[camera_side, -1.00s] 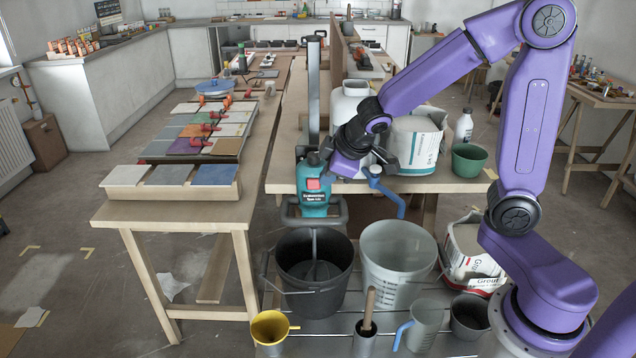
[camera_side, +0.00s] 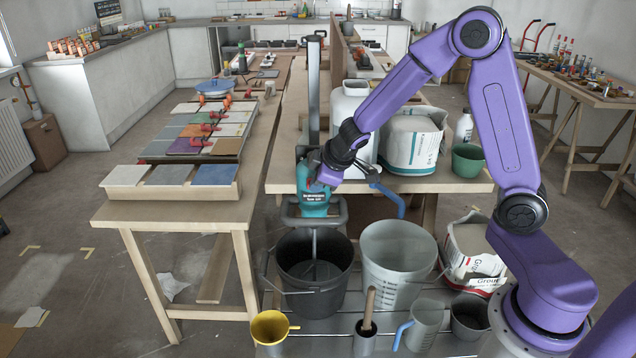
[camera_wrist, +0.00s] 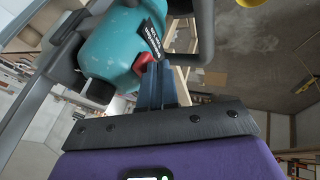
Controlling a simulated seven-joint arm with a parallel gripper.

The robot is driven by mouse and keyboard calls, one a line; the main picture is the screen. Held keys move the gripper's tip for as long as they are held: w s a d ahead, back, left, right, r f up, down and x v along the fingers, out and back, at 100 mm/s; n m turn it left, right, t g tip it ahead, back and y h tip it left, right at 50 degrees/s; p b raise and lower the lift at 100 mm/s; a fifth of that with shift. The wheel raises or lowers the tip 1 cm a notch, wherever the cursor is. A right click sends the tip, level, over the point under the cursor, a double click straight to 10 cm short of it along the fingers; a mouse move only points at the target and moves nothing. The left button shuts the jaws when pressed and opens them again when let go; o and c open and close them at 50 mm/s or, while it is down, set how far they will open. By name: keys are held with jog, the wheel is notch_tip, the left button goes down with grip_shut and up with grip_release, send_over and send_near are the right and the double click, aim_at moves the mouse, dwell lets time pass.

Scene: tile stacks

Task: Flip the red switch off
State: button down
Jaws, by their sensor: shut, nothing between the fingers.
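The teal mixer (camera_side: 314,206) hangs on its stand over a black bucket (camera_side: 314,287), with its rod down in the bucket. In the wrist view the red switch (camera_wrist: 143,62) shows on the teal mixer body (camera_wrist: 108,48), partly covered by the fingers. My gripper (camera_wrist: 160,72) is shut and empty, its fingertips at the switch. I cannot tell whether they touch it or which way the switch is set.
A grey measuring bucket (camera_side: 397,262) stands right of the black bucket. A blue handle (camera_side: 388,199) is close right of the mixer. A white jug (camera_side: 352,110) and a bag (camera_side: 410,140) stand on the table behind. The left table holds tile stacks (camera_side: 170,176).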

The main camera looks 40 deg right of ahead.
jog(key=shift+w+d+f, duration=0.15)
jog(key=shift+f, duration=0.05)
dwell(0.5)
jog(key=shift+w+r, duration=0.1)
jog(key=shift+r, duration=0.75)
jog(key=s+a+r, duration=0.3)
jog(key=s+r, duration=0.5)
jog(key=r, duration=0.1)
jog(key=shift+s+a+r, duration=0.15)
dwell(0.5)
